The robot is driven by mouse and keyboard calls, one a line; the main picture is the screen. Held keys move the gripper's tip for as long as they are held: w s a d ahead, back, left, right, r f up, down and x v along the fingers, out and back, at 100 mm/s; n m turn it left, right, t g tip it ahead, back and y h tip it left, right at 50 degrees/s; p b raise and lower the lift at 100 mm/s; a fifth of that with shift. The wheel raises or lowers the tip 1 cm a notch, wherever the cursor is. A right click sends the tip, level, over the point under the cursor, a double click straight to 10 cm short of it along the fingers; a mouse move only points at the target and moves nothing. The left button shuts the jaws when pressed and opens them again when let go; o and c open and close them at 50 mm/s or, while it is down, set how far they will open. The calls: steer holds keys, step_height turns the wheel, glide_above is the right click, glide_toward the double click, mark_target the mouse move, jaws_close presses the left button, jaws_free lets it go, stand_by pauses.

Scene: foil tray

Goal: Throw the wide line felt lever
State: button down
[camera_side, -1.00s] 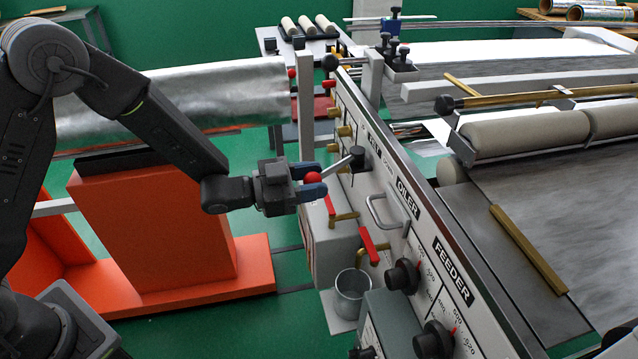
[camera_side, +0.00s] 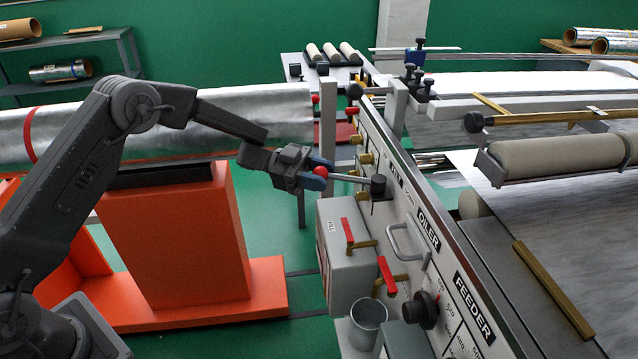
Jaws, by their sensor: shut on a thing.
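The lever (camera_side: 348,178) is a thin metal rod with a red ball knob (camera_side: 320,172). It comes out of a black pivot (camera_side: 378,187) on the grey machine panel, near the "OILER" label, and points left, close to level. My gripper (camera_side: 318,174) is shut on the red knob, with its blue fingertips around it. The fingers partly cover the knob. Whether this lever is the wide line felt one cannot be read here.
Red-handled valves (camera_side: 387,275) and a grey box (camera_side: 345,255) sit below the lever. Brass knobs (camera_side: 365,158) line the panel above. A foil roll (camera_side: 240,120) lies behind my arm over an orange stand (camera_side: 165,245). A metal bucket (camera_side: 368,322) stands low.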

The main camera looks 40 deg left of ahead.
steer(key=shift+w+a+r, duration=0.15)
steer(key=shift+w+a, duration=0.05)
steer(key=shift+w, duration=0.75)
steer(key=shift+w+a+r, duration=0.1)
steer(key=shift+w+a, duration=0.05)
steer(key=shift+w, duration=0.75)
steer(key=c, duration=0.7)
jaws_free()
steer(key=shift+f, duration=0.1)
steer(key=shift+o, duration=0.2)
steer(key=v, duration=1.4)
steer(key=shift+d, duration=0.1)
